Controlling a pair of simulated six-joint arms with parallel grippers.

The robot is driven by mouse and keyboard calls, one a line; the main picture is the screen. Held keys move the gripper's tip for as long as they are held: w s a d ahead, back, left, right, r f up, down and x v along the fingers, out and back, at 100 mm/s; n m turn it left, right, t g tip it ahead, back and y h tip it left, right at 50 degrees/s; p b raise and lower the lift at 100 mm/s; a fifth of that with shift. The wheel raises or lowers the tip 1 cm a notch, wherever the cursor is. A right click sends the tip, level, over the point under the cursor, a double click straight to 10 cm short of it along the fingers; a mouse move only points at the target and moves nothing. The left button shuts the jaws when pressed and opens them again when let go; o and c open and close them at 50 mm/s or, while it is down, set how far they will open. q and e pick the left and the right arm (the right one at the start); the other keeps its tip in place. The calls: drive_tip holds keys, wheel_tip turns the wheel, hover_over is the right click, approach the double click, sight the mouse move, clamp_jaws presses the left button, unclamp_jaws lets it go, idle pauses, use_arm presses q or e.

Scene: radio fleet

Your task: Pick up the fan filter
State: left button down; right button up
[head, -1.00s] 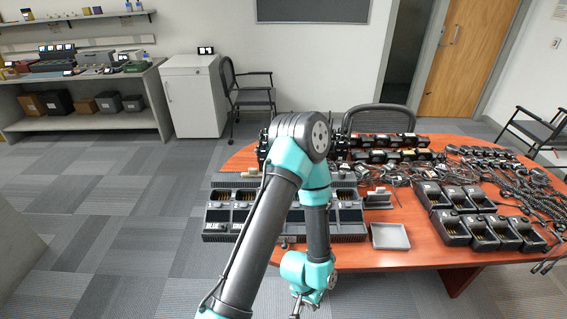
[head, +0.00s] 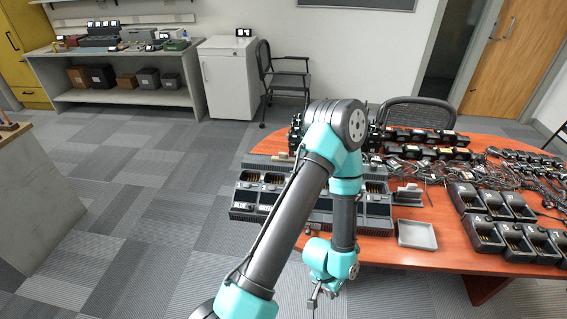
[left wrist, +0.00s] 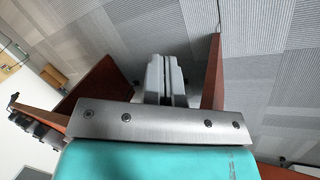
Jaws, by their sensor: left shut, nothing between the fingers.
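I cannot pick out a fan filter in either view. My left gripper (head: 318,297) hangs at the end of the teal and grey arm, in front of the near table edge in the head view. In the left wrist view its two grey fingers (left wrist: 166,78) are together with nothing between them, over carpet and beside the red-brown table parts. My right gripper is in neither view.
The red-brown table (head: 440,257) holds a multi-bay charger (head: 243,207), a grey tray (head: 417,234), single chargers (head: 483,234) and cords. A bench (head: 100,107) and white cabinet (head: 228,75) stand behind. Carpet (head: 150,215) is open on the left.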

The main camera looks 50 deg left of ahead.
use_arm(q)
drive_tip(key=c, duration=1.8)
unclamp_jaws()
drive_tip(key=o, duration=0.8)
drive_tip(key=shift+c, duration=0.2)
